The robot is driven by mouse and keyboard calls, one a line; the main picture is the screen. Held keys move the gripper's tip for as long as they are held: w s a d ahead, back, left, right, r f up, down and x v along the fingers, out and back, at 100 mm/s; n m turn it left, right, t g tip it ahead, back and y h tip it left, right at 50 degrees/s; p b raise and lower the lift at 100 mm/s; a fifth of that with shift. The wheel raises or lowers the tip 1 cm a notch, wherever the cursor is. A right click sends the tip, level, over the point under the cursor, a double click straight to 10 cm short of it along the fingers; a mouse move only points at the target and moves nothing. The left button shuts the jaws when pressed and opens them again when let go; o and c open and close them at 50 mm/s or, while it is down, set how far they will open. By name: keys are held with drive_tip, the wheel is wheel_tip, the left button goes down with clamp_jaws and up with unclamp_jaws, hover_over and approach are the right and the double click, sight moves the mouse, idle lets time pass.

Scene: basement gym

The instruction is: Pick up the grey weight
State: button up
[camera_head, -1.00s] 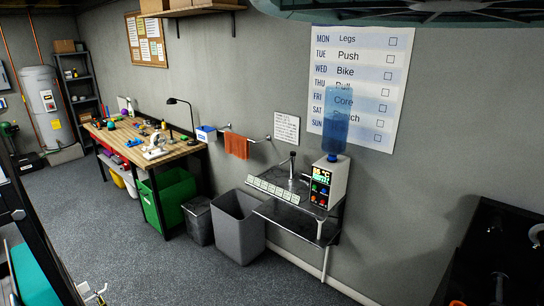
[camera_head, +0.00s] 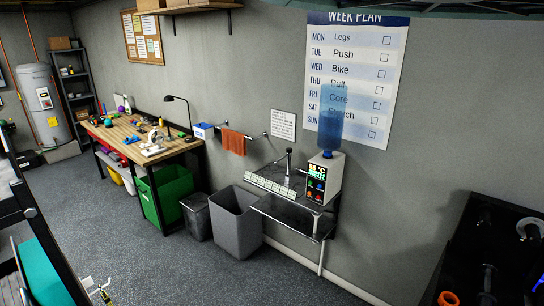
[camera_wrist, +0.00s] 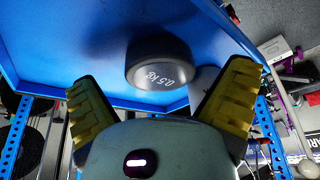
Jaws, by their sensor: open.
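The grey weight (camera_wrist: 160,64) shows in the wrist view as a dark, rounded piece marked "0.5 kg" on its end face. It lies against a blue shelf-like surface (camera_wrist: 80,42). My gripper (camera_wrist: 162,78) is open, with one yellow ribbed finger to the left of the weight and one to the right. The weight is in the gap between the fingertips or just beyond them; I cannot tell which. Clear space shows on both sides, and nothing is held. I cannot make out the weight in the head view.
Blue perforated posts (camera_wrist: 15,135) stand beside the shelf. A pale grey shape (camera_wrist: 203,82) sits partly behind the right finger. In the head view, a black rack (camera_head: 470,240) is at the lower right, and a workbench (camera_head: 135,140) and grey bin (camera_head: 235,222) stand along the wall.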

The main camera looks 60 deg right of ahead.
drive_tip(key=shift+s+a+f, duration=0.1)
drive_tip(key=shift+s+f, duration=0.05)
drive_tip(key=shift+f, duration=0.1)
drive_tip(key=c, duration=1.4)
drive_tip(key=shift+r, duration=0.15)
drive_tip(key=shift+w+r, duration=0.2)
drive_tip(key=shift+r, duration=4.7)
